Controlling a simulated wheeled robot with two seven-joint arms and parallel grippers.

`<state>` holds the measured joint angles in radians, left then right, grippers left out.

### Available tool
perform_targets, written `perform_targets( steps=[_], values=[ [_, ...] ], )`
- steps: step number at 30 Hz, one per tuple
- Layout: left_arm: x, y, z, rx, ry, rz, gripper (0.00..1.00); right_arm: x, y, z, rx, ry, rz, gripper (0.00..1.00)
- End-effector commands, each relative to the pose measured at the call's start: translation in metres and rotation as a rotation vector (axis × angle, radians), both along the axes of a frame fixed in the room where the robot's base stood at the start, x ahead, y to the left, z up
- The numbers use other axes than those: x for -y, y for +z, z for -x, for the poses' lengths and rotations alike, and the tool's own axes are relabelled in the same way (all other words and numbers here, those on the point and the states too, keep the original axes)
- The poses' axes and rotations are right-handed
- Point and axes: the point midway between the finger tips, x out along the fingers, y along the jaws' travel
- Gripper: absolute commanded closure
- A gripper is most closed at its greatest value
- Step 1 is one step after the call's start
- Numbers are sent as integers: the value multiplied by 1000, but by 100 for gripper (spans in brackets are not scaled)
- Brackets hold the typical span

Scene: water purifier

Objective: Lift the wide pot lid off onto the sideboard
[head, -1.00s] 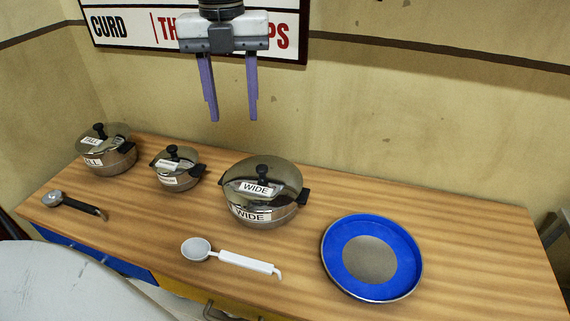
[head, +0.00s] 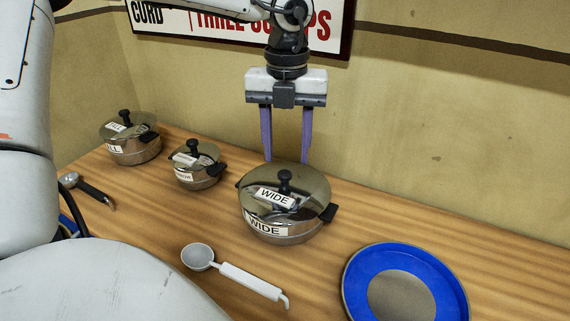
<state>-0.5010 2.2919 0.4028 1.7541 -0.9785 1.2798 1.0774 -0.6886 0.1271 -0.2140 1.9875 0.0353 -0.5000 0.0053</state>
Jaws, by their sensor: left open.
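The wide pot (head: 286,236) stands on the wooden sideboard (head: 160,235) with its shiny lid (head: 305,184) on top. Both carry a "WIDE" label, and the lid has a black knob (head: 285,182) in the middle. My left gripper (head: 286,161) points down, its two purple fingers apart and empty. In the picture its fingertips are just above and behind the knob, at the lid's far rim; I cannot tell the exact height gap. My right gripper is not in view.
A tall lidded pot (head: 131,152) and a smaller lidded pot (head: 197,178) stand to the left. A white ladle (head: 240,279) lies in front, a black-handled tool (head: 87,188) lies at left. A blue-rimmed round plate (head: 356,283) is at right. Bare wood lies between the wide pot and plate.

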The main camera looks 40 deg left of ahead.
Motion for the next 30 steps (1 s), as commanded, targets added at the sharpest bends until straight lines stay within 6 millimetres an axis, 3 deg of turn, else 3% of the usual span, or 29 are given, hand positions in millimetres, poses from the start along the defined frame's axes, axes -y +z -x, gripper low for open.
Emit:
perform_targets(
  steps=[8,17,25,30],
  values=[
    [-2,-40,4,-4,0,1,56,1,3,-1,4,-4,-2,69],
    [-2,-45,4,-1,0,1,56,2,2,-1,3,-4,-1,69],
    [-2,-45,4,-1,0,1,100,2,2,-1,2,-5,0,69],
    [-2,-44,3,1,0,1,100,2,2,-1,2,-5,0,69]
  ],
)
